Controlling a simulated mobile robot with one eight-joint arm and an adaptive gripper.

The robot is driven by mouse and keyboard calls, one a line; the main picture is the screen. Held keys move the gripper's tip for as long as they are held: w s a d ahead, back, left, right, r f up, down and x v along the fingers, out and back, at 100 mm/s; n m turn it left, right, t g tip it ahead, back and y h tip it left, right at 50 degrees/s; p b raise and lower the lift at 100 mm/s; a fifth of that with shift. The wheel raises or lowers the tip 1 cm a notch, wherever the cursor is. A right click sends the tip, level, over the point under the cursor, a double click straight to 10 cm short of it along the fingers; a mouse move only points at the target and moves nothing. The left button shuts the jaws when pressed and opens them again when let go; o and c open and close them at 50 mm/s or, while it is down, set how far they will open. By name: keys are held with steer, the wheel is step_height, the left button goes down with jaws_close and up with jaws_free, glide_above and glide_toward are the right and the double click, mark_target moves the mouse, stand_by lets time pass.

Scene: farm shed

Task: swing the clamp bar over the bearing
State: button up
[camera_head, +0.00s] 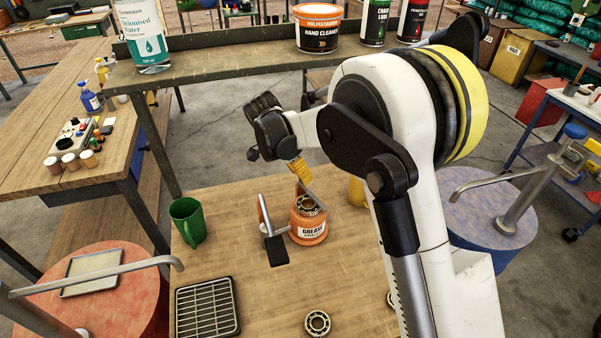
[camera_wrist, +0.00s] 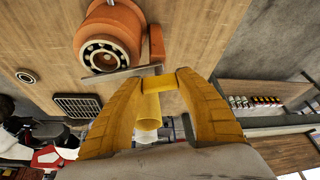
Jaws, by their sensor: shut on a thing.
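An orange grease pot (camera_head: 310,231) stands on the wooden bench, with a round steel bearing (camera_head: 308,204) in its top. The wrist view shows the bearing (camera_wrist: 103,55) in the orange pot (camera_wrist: 113,20). A yellow cylinder (camera_wrist: 149,112) shows between the fingers.
A green mug (camera_head: 188,220) stands left and a black grille (camera_head: 207,307) lies at the front left. A loose bearing (camera_head: 317,323) lies at the front edge. A raised shelf (camera_head: 230,65) with bottles and a tub (camera_head: 318,30) crosses behind. Bare bench lies between grille and loose bearing.

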steer(key=shift+m+g, duration=0.6)
steer(key=shift+m, duration=1)
steer(key=o, duration=1.4)
steer(key=shift+a+r, duration=0.15)
steer(key=shift+r, duration=0.15)
steer(key=a, duration=0.4)
steer(key=s+a+r, duration=0.1)
steer(key=a, duration=0.3)
steer(key=s+a+r, duration=0.1)
steer(key=a, duration=0.3)
steer(key=shift+s+a, duration=0.25)
steer(key=shift+a, duration=0.1)
